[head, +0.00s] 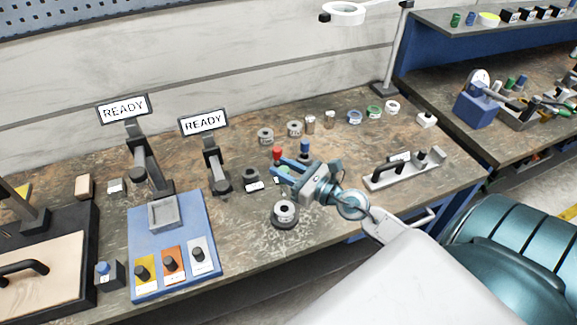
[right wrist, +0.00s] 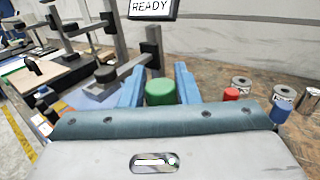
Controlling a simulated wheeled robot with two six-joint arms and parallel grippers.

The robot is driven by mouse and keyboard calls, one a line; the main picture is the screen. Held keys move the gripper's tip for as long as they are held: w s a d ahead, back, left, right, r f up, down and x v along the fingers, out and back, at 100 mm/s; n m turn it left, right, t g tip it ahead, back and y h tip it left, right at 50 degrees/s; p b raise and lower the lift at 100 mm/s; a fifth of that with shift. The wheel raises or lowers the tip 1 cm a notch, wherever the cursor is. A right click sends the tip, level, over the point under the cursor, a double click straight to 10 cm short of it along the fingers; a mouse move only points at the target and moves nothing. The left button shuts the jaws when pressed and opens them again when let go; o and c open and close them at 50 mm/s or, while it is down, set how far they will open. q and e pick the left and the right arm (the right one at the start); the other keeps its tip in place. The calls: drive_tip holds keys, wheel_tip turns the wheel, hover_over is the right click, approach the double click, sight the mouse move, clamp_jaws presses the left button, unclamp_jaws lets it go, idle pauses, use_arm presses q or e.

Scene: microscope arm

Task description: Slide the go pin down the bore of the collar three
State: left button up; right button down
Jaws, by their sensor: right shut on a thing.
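My right gripper (head: 280,169) is over the middle of the bench with its blue fingers pointing left. It is shut on a green-capped pin, which I take for the go pin; its cap (right wrist: 160,92) shows between the fingers in the right wrist view. The pin's lower part is hidden. A grey metal collar (head: 284,208) with a dark bore sits on a round dark base in front of the gripper, apart from it. Two more grey collars (head: 265,135) (head: 294,128) stand at the back. I cannot read the collar numbers. My left gripper is out of view.
A red-capped pin (head: 277,154) and a blue-capped pin (head: 304,149) stand close behind the gripper. A dark block (head: 251,176) is just left of it. Two READY displays (head: 203,122) stand further left. A handled fixture (head: 405,170) lies to the right.

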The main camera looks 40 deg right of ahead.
sight(285, 194)
drive_tip(key=shift+f+b, duration=0.6)
wheel_tip(285, 194, down, 5)
drive_tip(key=b, duration=0.4)
drive_tip(key=shift+r, duration=0.2)
drive_tip(key=shift+f, duration=0.15)
idle(1.3)
drive_tip(key=shift+f+b, duration=0.35)
drive_tip(key=shift+b, duration=0.25)
drive_tip(key=shift+f+b, duration=2.25)
drive_tip(key=shift+f, duration=0.05)
drive_tip(key=c, duration=1)
unclamp_jaws()
drive_tip(key=shift+s, duration=0.1)
